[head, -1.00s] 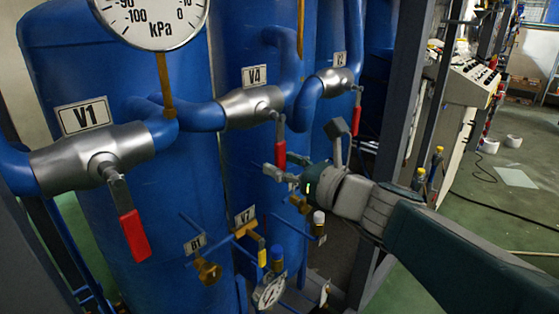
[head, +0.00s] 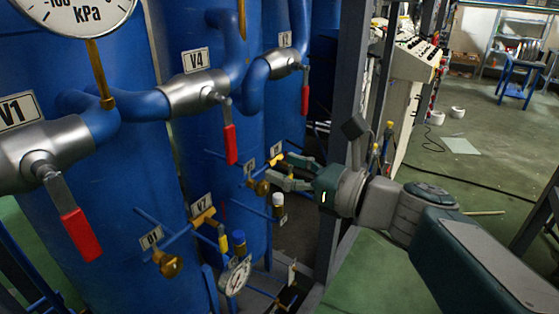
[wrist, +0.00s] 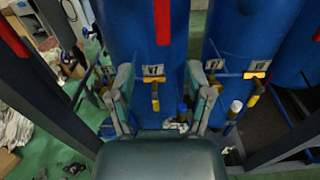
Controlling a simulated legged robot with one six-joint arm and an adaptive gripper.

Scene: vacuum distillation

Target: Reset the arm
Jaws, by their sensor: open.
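My gripper (head: 276,171) is open and empty in front of the blue tanks, below and to the right of the V4 valve's red handle (head: 230,131). It is apart from that handle. In the wrist view my gripper (wrist: 160,72) has its two fingers spread wide, with a small brass valve (wrist: 155,92) and its label behind the gap. I cannot tell whether a fingertip touches the small valves near it. My arm reaches in from the lower right of the head view.
The V1 valve's red handle (head: 81,234) hangs at the left. A pressure gauge (head: 75,12) is at the top left, and a smaller gauge (head: 235,274) is low down. A grey frame post (head: 352,100) stands close behind my arm. Green floor (head: 470,180) is open at the right.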

